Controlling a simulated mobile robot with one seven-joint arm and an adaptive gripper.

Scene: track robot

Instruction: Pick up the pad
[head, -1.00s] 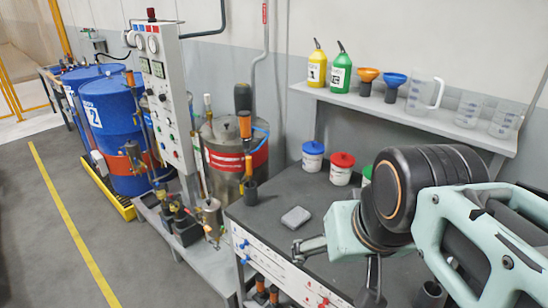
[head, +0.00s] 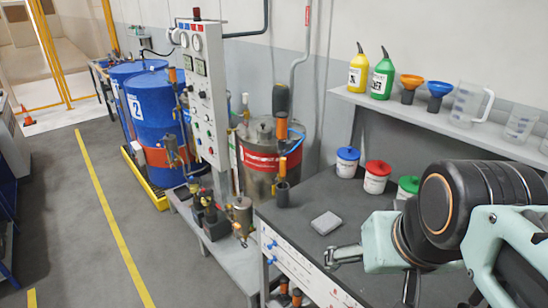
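The pad (head: 326,223) is a small light-grey rectangular block. It lies flat on the dark top of the workbench (head: 310,196), near its front left part. My gripper (head: 333,259) shows in the head view just below the pad in the picture, at the end of my pale green and black arm. The pad is apart from it and fully visible. The fingers are small and seen from the side, so their opening is not clear.
Blue-, red- and green-lidded tubs (head: 376,177) stand at the back of the bench. A dark cup with an orange-handled tool (head: 282,187) stands at its left. A shelf (head: 430,119) above holds bottles, funnels and jugs. A control panel (head: 203,95) and blue drums (head: 152,112) stand left.

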